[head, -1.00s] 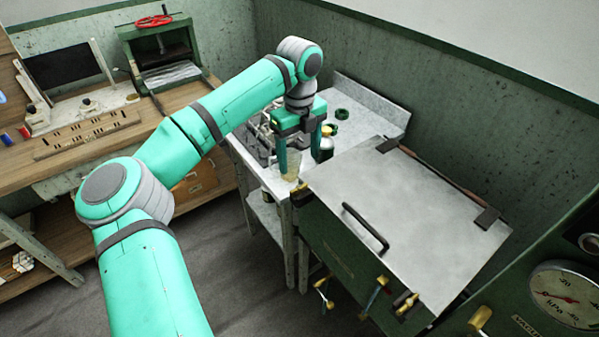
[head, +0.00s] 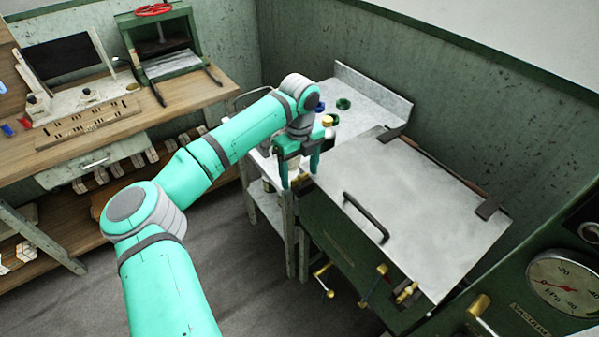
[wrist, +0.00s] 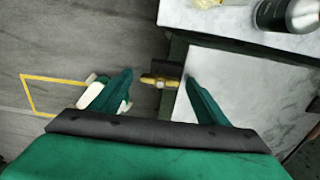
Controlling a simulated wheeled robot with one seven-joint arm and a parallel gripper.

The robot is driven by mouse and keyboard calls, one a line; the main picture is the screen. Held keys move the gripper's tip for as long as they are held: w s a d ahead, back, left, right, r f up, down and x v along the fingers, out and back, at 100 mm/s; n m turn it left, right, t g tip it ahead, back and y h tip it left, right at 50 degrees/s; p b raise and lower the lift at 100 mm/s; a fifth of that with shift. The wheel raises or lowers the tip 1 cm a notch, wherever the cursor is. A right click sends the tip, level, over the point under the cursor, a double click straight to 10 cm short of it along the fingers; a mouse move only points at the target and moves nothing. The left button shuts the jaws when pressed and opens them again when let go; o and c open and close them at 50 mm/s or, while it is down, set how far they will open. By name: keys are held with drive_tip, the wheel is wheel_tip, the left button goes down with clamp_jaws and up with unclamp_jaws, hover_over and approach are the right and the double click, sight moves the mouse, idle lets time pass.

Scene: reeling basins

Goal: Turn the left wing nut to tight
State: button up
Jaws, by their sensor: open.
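The left wing nut (wrist: 158,80) is a small brass piece on a dark bracket at the edge of the pale lid in the wrist view. My gripper (wrist: 158,77) is open, one green finger on each side of the wing nut, with gaps visible to both. In the head view my gripper (head: 299,181) points down at the lid's front left corner and hides most of that wing nut. Another brass wing nut (head: 407,292) sits at the lid's front right corner. The grey metal lid (head: 420,210) lies flat on the green basin (head: 335,232).
The lid carries a dark bar handle (head: 366,217). Brass-ended levers (head: 322,279) stick out of the basin's front. A side table (head: 366,95) with bottles and a green ring (head: 343,104) stands behind my gripper. A pressure gauge (head: 565,287) is at right.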

drive_tip(key=shift+c, duration=0.4)
drive_tip(key=c, duration=1)
drive_tip(key=shift+o, duration=0.2)
drive_tip(key=shift+a, duration=0.1)
drive_tip(key=m, duration=0.4)
drive_tip(key=shift+s+m, duration=0.1)
drive_tip(key=shift+m, duration=0.2)
drive_tip(key=m, duration=1.3)
drive_tip(key=shift+m, duration=0.3)
